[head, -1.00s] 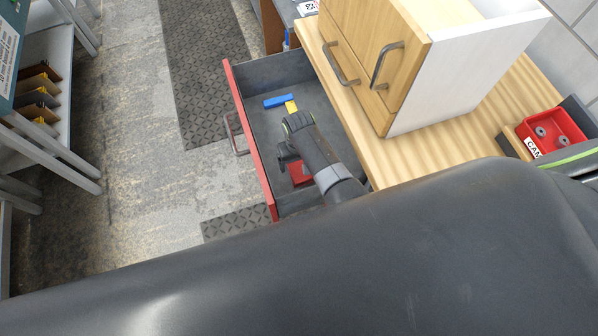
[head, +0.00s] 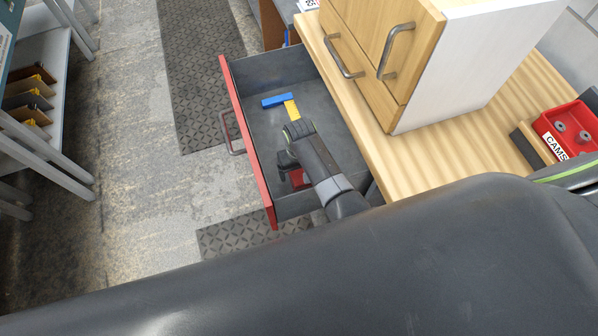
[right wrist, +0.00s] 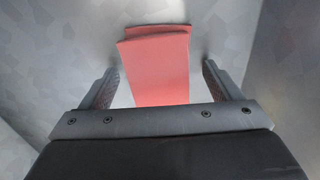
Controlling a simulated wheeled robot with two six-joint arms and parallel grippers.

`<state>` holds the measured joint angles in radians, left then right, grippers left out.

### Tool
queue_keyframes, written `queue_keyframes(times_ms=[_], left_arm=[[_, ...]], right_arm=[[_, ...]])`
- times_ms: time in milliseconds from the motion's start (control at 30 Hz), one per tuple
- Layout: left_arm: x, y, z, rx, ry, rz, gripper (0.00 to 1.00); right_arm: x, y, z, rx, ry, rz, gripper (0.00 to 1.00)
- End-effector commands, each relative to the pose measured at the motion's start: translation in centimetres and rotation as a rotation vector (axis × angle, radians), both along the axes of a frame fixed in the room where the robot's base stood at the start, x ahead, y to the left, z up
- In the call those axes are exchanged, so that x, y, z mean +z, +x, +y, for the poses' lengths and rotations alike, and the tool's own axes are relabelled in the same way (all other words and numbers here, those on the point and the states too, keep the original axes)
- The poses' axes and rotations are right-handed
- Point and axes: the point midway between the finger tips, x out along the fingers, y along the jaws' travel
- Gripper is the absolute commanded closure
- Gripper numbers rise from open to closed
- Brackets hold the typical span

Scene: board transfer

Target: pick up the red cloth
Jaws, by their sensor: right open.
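The red cloth (right wrist: 160,68) looks like a folded block and lies on the grey floor of the open drawer, between the spread fingers of my right gripper in the right wrist view. The gripper (right wrist: 157,80) is open, with one finger on each side of the cloth and a gap at both sides. In the head view my right gripper (head: 287,160) is down inside the drawer and hides most of the cloth; a small red part (head: 298,176) shows beside it. My left gripper is not in view.
The drawer (head: 250,160) has a red front and grey walls close around my gripper. A blue and yellow item (head: 277,100) lies farther back in it. A wooden cabinet (head: 400,60) stands on the worktop to the right, with a red box (head: 570,128) beyond.

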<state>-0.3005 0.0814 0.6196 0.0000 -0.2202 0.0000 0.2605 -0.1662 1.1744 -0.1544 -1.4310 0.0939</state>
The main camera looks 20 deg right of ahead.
Motion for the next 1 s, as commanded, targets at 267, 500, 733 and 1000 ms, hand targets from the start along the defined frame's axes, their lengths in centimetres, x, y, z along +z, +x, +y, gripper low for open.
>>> queue_keyframes(times_ms=[267, 500, 733, 1000], left_arm=[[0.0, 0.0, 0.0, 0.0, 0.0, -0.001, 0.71], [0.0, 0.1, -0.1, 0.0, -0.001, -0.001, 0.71], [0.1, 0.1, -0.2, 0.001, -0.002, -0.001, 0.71], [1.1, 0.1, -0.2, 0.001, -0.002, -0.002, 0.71]], right_arm=[[0.0, 0.0, 0.0, 0.0, 0.0, 0.0, 0.44], [0.0, 0.0, 0.0, 0.0, 0.0, 0.0, 0.63], [0.1, 0.0, 0.0, 0.0, 0.0, 0.001, 0.63], [1.1, 0.0, 0.0, 0.0, 0.0, 0.001, 0.63]])
